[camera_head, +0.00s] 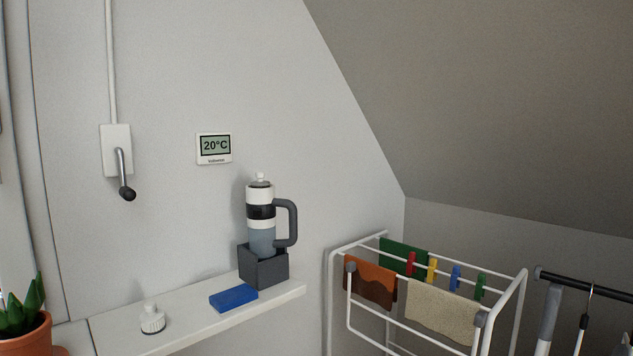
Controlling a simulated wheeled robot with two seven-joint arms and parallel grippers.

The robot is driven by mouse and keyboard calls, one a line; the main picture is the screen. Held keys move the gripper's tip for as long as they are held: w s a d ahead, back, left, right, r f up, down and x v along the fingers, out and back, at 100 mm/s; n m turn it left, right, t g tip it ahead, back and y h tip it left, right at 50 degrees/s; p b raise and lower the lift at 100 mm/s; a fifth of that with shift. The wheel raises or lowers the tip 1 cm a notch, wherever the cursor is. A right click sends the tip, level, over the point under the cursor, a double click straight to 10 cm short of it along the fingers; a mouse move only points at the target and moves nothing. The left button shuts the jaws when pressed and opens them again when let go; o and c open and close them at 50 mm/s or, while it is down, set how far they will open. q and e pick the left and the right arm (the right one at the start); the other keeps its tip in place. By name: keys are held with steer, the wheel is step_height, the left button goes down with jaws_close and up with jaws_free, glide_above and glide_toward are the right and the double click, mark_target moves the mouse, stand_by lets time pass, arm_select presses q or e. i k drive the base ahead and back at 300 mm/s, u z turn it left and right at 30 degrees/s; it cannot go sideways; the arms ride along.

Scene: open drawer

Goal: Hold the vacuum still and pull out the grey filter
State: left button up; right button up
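The vacuum (261,208) stands upright on the white shelf, its lower end inside a dark grey open box. Its body has white, black and grey-blue bands. A dark grey loop handle (292,222) is on its right side. On its top is a small grey and white cap with a knob (260,179). I cannot tell whether this cap is the grey filter.
The dark grey box (268,272) sits near the right end of the shelf (205,322). A blue block (233,298) and a white knobbed object (152,320) lie left of it. A potted plant (30,332) is at lower left, a drying rack (518,300) at right.

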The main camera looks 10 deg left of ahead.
mark_target(260, 183)
steer(key=z, duration=0.15)
steer(key=i, duration=1)
steer(key=u, duration=0.3)
